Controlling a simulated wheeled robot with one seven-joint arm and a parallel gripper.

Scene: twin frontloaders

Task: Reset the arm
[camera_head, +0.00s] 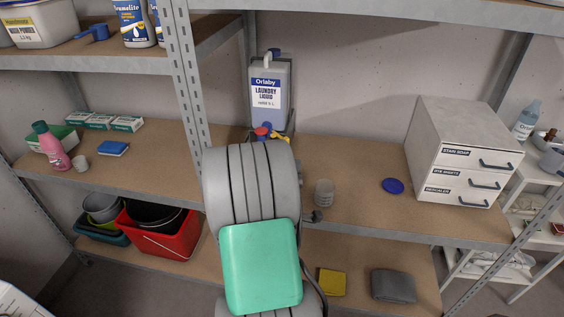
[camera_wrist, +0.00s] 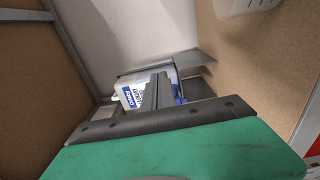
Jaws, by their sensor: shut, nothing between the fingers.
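My arm, with grey ribbed links and a green cover, rises in the middle of the head view in front of the shelving. My gripper is hidden behind those links there. In the wrist view my gripper (camera_wrist: 157,92) shows its dark fingers close together, shut and empty. Beyond the fingers is the white-labelled laundry liquid jug (camera_wrist: 131,97), partly hidden by them. The same grey jug (camera_head: 268,92) stands upright at the back of the middle shelf in the head view.
The middle shelf (camera_head: 350,160) carries a clear cup (camera_head: 324,192), a blue disc (camera_head: 393,186) and a white drawer unit (camera_head: 462,150). A pink bottle (camera_head: 51,146) and blue sponge (camera_head: 113,149) are at left. A red basin (camera_head: 165,246) sits below. Shelf between cup and drawers is mostly free.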

